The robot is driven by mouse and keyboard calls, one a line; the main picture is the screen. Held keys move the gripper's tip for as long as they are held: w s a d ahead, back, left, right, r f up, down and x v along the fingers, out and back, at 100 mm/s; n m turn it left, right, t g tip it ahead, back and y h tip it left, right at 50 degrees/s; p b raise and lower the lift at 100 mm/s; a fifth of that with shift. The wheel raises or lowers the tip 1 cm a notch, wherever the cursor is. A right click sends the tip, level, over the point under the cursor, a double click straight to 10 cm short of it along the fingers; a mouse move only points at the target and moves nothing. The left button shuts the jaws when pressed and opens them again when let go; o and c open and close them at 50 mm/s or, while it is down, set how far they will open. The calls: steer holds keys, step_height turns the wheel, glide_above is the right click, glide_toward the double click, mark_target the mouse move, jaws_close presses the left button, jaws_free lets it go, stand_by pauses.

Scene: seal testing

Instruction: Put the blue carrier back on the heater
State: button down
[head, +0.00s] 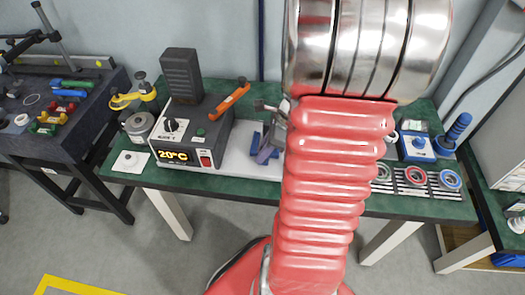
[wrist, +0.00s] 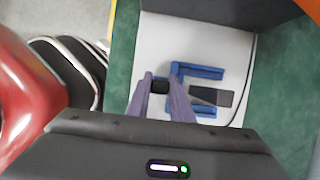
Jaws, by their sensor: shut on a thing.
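The blue carrier (wrist: 200,72) is a fork-like frame with two prongs pointing right in the wrist view. My gripper (wrist: 166,90), with purple fingers, is shut on its short black grip (wrist: 159,87). In the head view, a bit of blue carrier (head: 256,138) shows beside my gripper (head: 264,152), and my red arm hides much of that spot. The heater (head: 188,140) is a grey box with a knob, a red switch and a "20°C" display. The carrier is over the white plate (wrist: 150,50) beside it; I cannot tell whether they touch.
A dark grey bar (wrist: 210,96) lies between the prongs. An orange-handled bar (head: 237,93) rests on the heater's top, with a dark upright block (head: 181,75) behind. Bearing rings (head: 416,176) lie on a rack at the right of the green table (head: 340,200).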

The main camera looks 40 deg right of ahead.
steer(key=c, duration=1.5)
jaws_free()
steer(key=shift+r, duration=5.55)
